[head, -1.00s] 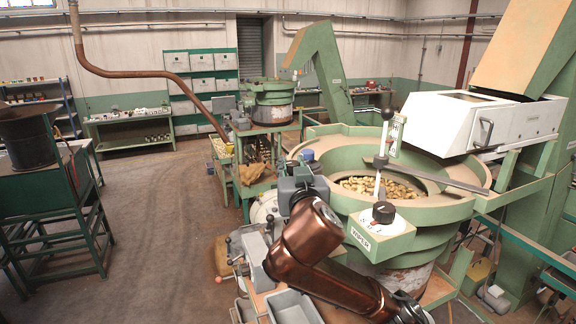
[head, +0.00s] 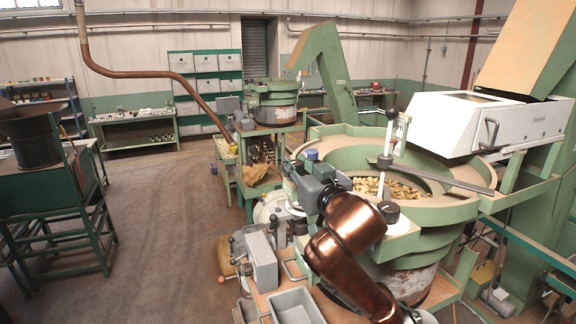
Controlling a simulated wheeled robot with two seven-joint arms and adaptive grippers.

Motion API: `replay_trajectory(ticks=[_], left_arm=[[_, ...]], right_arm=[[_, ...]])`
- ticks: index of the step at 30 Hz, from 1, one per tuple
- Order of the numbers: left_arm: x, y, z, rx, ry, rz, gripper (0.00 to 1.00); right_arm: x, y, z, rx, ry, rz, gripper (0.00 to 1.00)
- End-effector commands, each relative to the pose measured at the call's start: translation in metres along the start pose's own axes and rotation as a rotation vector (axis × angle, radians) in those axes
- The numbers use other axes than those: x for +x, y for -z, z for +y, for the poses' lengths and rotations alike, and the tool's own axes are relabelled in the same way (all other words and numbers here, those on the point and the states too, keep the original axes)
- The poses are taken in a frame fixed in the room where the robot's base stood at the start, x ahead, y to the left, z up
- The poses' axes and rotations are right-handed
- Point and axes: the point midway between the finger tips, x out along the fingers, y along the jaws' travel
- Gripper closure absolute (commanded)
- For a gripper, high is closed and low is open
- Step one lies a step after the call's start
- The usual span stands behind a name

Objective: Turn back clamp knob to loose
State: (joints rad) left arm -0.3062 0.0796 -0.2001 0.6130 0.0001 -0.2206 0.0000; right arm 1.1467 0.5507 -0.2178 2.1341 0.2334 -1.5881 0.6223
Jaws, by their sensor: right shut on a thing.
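My right arm comes in from the bottom right with a copper-coloured forearm and a grey wrist. My right gripper (head: 291,168) is at the near left side of the green bowl feeder (head: 432,213). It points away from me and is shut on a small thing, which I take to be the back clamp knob. The wrist and fingers hide this knob, so its turn position cannot be seen. A blue cap (head: 311,154) shows just behind the wrist. My left gripper is not in view.
The bowl holds brass-coloured nuts (head: 400,189). An upright post with a black ball (head: 392,114) and a long flat bar (head: 440,175) stand over it. A black dial knob (head: 388,211) is right of my arm. A grey bin (head: 297,307) is below. The floor at left is clear.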

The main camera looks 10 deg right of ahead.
Motion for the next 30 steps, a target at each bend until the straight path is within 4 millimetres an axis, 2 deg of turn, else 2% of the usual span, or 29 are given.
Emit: replay_trajectory(ticks=[1,9,14,19,23,30], left_arm=[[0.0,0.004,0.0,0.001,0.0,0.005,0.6],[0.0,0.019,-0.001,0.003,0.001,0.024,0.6],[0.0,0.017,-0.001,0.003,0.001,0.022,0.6],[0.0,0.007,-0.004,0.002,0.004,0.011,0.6],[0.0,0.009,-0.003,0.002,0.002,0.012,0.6],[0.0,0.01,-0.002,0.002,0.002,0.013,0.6]], right_arm=[[0.001,0.0,0.0,-0.002,0.0,-0.001,0.76],[0.001,0.0,-0.001,-0.001,0.0,0.0,0.57],[0.001,0.0,-0.001,-0.001,0.0,0.0,0.57],[-0.004,0.001,-0.001,-0.001,0.0,0.001,0.57],[-0.02,0.001,-0.001,-0.001,0.001,0.002,0.57],[-0.07,0.001,-0.002,-0.002,0.002,0.005,0.57]])
